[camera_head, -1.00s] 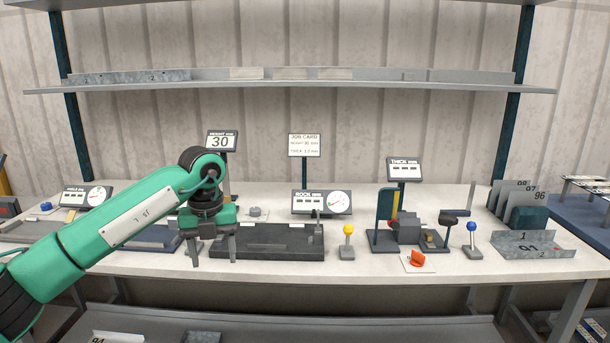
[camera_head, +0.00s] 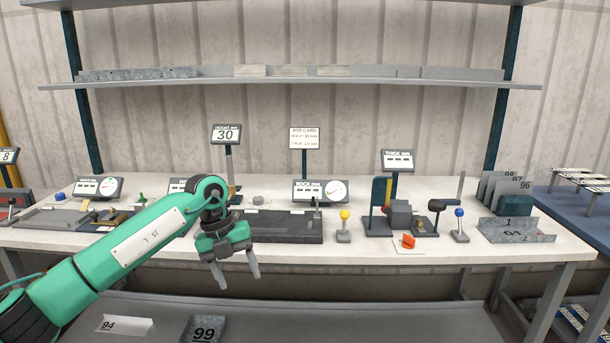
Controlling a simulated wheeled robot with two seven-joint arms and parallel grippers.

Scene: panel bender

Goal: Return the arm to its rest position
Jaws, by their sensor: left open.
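My left arm is green and comes in from the lower left. My left gripper (camera_head: 238,280) is open and empty, its two grey fingers spread and pointing down. It hangs in front of the white workbench (camera_head: 375,253), at its front edge, above the lower shelf. The dark rock station block (camera_head: 285,229) stands on the bench behind it and to the right, apart from the fingers. My right gripper is not in view.
On the bench stand a yellow-knobbed lever (camera_head: 344,228), a thickness station (camera_head: 400,219) with an orange piece (camera_head: 408,241), a blue-knobbed lever (camera_head: 459,228) and a bent metal part (camera_head: 516,230). Plates marked 94 (camera_head: 124,325) and 99 (camera_head: 204,329) lie on the lower shelf.

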